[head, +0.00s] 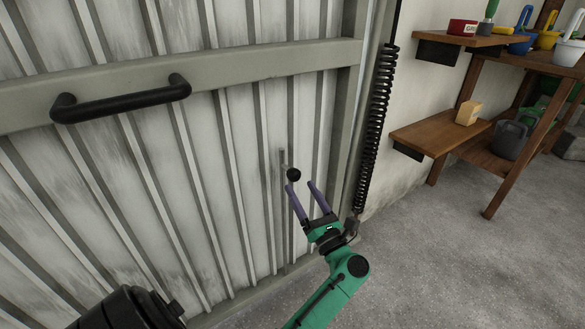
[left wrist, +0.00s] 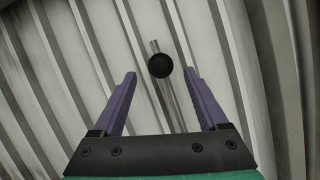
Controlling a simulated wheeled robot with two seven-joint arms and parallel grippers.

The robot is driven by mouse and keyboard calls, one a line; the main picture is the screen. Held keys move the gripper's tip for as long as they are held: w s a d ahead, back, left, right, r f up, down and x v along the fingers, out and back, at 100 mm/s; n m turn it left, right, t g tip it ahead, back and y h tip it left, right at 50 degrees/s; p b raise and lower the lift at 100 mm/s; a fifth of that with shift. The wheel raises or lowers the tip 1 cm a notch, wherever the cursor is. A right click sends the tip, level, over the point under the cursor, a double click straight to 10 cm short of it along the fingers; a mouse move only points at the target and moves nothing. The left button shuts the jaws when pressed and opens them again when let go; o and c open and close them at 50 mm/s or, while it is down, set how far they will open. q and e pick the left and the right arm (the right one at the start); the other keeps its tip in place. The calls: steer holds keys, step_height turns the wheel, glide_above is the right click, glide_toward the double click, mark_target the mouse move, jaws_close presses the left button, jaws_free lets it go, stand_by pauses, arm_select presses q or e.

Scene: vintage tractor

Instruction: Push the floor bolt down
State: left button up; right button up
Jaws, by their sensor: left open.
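The floor bolt (head: 284,222) is a thin grey upright rod on the ribbed metal door, with a round black knob (head: 293,174) sticking out near its upper part. In the left wrist view the knob (left wrist: 160,65) appears centred between the fingertips, and the rod runs behind it. My left gripper (head: 301,185) is open and empty, its two purple fingers pointing up at the knob from just below in the head view. The fingers show a gap on both sides of the knob; I cannot tell the exact depth between them. My right gripper is not in view.
The pale ribbed door has a black handle (head: 122,98) on its crossbar at upper left. A black coiled spring (head: 376,125) hangs right of the door frame. Wooden shelves (head: 437,130) with tools stand at right. The concrete floor (head: 440,265) at lower right is clear.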

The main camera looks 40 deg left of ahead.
arm_select(q)
steer(key=x, duration=0.8)
steer(key=shift+w+a, duration=0.15)
steer(key=shift+a, duration=0.15)
jaws_close()
stand_by(0.8)
